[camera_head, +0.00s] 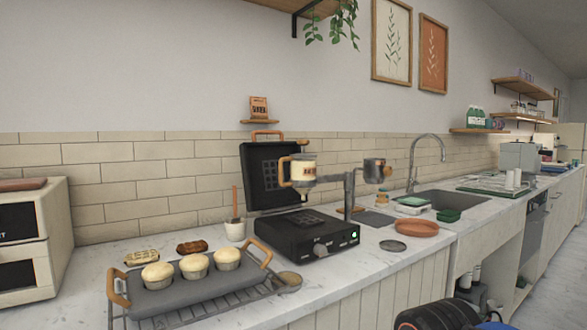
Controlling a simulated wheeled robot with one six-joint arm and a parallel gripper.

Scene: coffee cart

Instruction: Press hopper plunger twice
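A metal cup (374,170) is on the stand's right end. I cannot make out which part is the plunger or how far it is pressed. The hopper is in front of the raised lid of a black waffle maker (300,238), whose lower plate is exposed and whose green light is lit. My gripper is not in view; a dark rounded part, likely of my arm, shows at the bottom right.
A grey tray (172,300) with several muffins stands on a rack at the front left. A white cup (235,230) is left of the waffle maker. A reddish plate (409,229) and a small dark disc (393,246) lie right of it, before the sink (447,198).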

